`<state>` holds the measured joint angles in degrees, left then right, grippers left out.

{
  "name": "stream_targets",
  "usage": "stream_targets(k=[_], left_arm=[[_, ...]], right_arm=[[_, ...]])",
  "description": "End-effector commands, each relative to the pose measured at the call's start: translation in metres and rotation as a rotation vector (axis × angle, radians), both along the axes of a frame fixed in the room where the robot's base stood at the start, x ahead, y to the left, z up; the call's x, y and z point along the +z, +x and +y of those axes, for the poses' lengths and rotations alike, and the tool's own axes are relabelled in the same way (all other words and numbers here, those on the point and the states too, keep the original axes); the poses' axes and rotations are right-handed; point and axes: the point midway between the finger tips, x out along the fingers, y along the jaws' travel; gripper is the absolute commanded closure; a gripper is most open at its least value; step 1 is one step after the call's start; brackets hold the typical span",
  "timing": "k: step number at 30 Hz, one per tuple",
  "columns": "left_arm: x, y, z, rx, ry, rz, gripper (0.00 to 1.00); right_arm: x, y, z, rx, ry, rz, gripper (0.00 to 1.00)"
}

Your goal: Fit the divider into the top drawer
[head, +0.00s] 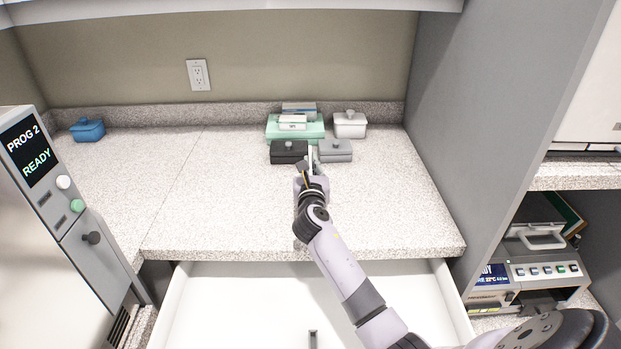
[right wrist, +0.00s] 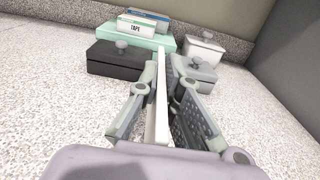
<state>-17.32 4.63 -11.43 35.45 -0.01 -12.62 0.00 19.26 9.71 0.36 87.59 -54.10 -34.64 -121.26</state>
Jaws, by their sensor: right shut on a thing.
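My right gripper (head: 308,167) is above the back part of the counter, in front of the small boxes. In the right wrist view its fingers (right wrist: 163,82) are shut on a thin white upright panel, the divider (right wrist: 161,98), seen nearly edge-on. Only a small pale part of the divider shows in the head view (head: 311,154). The open white drawer (head: 235,312) is below the counter's front edge, apart from the divider. Its bare inside shows on the left, my right arm covers part of it, and its front is cut off. My left gripper is not in view.
A black box (head: 288,152), a grey box (head: 335,151), a white box (head: 350,124) and a green case (head: 275,131) stand around the gripper's far side. A blue box (head: 87,130) is at the back left. A grey partition (head: 490,120) bounds the right.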

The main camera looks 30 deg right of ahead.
Motion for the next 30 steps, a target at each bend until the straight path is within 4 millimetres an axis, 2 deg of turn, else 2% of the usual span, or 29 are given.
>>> stream_targets(k=[1,3,6,19,21,28,30], left_arm=[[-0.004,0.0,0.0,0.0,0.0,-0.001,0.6],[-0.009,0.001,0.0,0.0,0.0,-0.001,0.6],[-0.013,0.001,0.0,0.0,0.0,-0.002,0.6],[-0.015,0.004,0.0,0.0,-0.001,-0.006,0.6],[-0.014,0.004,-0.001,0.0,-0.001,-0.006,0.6],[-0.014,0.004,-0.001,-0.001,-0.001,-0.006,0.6],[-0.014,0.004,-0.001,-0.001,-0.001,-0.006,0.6]], right_arm=[[-0.012,0.0,0.0,0.0,0.003,0.005,1.0],[-0.025,0.0,0.0,-0.001,0.003,0.004,1.0],[-0.036,0.0,0.0,0.0,0.001,0.004,1.0],[-0.042,0.0,0.0,0.0,0.0,0.002,1.0],[-0.041,0.0,0.0,0.0,0.0,0.002,0.91],[-0.041,0.0,0.0,0.0,0.001,0.002,0.75],[-0.041,0.0,0.0,0.0,0.001,0.002,0.74]])
